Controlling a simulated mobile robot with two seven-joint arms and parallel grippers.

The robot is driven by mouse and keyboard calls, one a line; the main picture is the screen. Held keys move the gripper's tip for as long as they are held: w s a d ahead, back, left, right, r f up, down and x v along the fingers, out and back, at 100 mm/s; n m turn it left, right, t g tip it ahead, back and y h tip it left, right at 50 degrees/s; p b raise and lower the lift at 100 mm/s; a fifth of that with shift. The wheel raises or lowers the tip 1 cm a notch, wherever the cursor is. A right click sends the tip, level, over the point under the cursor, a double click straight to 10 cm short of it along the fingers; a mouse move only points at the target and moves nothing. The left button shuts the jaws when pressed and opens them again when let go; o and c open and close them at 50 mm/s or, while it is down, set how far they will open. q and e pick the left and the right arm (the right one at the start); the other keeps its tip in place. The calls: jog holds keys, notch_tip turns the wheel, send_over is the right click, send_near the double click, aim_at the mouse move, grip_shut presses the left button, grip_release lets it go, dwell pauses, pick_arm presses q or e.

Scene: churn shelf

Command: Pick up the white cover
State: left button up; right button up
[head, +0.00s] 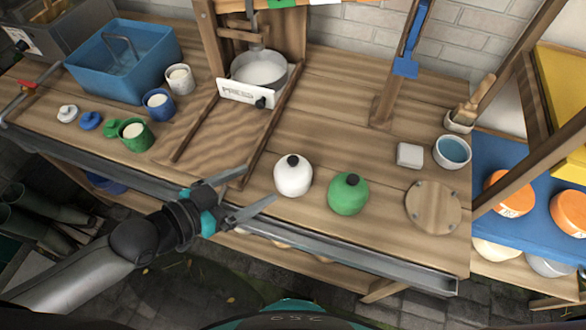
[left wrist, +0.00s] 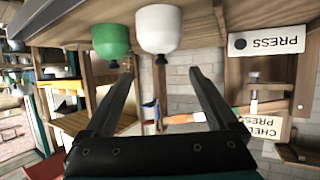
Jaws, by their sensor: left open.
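A white dome-shaped cover (head: 293,179) with a black knob stands upright on the wooden bench near its front edge. It also shows upside down in the left wrist view (left wrist: 158,30), at the top between my finger lines. A matching green cover (head: 348,196) stands just to its right in the head view and beside it in the left wrist view (left wrist: 110,38). My left gripper (head: 258,187) is open and empty. Its fingers point toward the white cover from the left at the bench's front edge, apart from it. My right gripper is not in view.
A wooden board with rails and a pot (head: 258,72) behind a PRESS sign (head: 248,93) lies left of the covers. A round wooden disc (head: 433,207), white block (head: 410,155) and blue-filled bowl (head: 452,152) are to the right. Cups, small lids and a blue bin (head: 122,65) stand far left.

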pick_arm(q)
jog(key=b, duration=0.1)
send_near(302, 159)
jog(key=x, duration=0.3)
jog(key=shift+w+d+f, duration=0.1)
jog(key=shift+w+f, duration=0.15)
jog(key=shift+f, duration=0.05)
jog(key=shift+b+x, duration=0.6)
jog(key=shift+x, duration=2.6)
jog(key=shift+d+r, duration=0.1)
jog(key=shift+r, duration=0.1)
